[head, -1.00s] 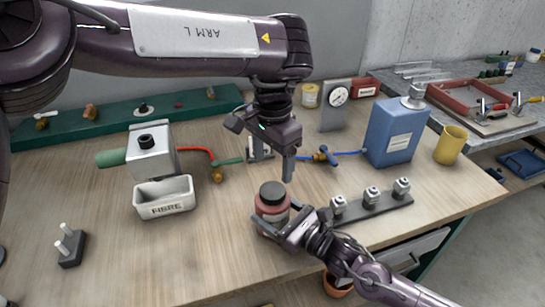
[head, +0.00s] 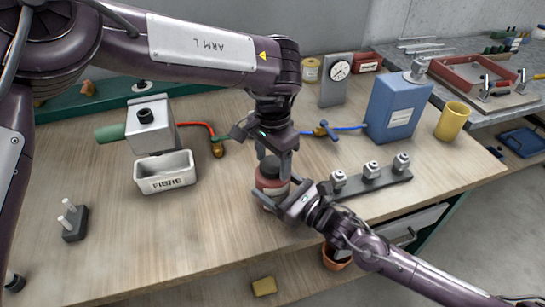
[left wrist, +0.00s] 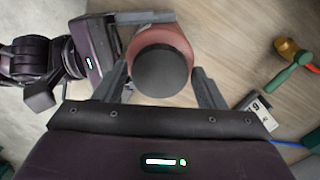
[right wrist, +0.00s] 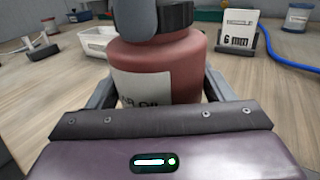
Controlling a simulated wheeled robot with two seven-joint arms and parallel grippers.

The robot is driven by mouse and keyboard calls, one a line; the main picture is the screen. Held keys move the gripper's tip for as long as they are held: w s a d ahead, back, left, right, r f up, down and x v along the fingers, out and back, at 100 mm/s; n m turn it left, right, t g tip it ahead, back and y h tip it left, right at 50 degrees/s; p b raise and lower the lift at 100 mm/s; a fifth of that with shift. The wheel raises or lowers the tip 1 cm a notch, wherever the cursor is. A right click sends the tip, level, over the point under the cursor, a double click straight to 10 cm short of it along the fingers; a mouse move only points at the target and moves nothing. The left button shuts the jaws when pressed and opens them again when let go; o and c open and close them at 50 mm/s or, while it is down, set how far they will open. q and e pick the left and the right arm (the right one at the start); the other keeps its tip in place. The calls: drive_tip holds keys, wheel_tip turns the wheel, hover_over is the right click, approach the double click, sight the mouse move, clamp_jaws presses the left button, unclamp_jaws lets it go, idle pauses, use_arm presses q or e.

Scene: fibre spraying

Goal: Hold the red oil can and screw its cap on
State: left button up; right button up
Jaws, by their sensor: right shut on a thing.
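The red oil can (head: 268,184) stands upright on the workbench, its dark round cap (left wrist: 162,70) on top. In the right wrist view the can (right wrist: 165,68) shows a pale label, and part of the cap (right wrist: 176,15) is hidden by a left finger. My right gripper (head: 279,201) is shut on the can's body from the near right side. My left gripper (head: 274,164) points down from above, with one finger on each side of the cap. In the left wrist view its fingers (left wrist: 163,85) are spread, with gaps between them and the cap.
A white fibre tray (head: 165,180) is at left. A rack with several metal fittings (head: 372,182) lies right of the can, close to my right arm. A blue container (head: 395,105) and yellow cup (head: 452,121) stand farther back.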

use_arm(q)
drive_tip(key=c, duration=0.8)
drive_tip(key=shift+o, duration=0.2)
drive_tip(key=m, duration=2.2)
drive_tip(key=shift+w, duration=0.1)
drive_tip(key=m, duration=0.6)
drive_tip(key=shift+f+m, duration=0.1)
drive_tip(key=shift+m, duration=0.3)
drive_tip(key=m, duration=0.4)
drive_tip(key=shift+m, duration=0.4)
drive_tip(key=m, duration=0.4)
drive_tip(key=shift+m, duration=0.4)
drive_tip(key=m, duration=0.5)
drive_tip(key=shift+m, duration=0.3)
drive_tip(key=o, duration=1.1)
drive_tip(key=shift+o, duration=0.2)
wheel_tip(320, 180, up, 12)
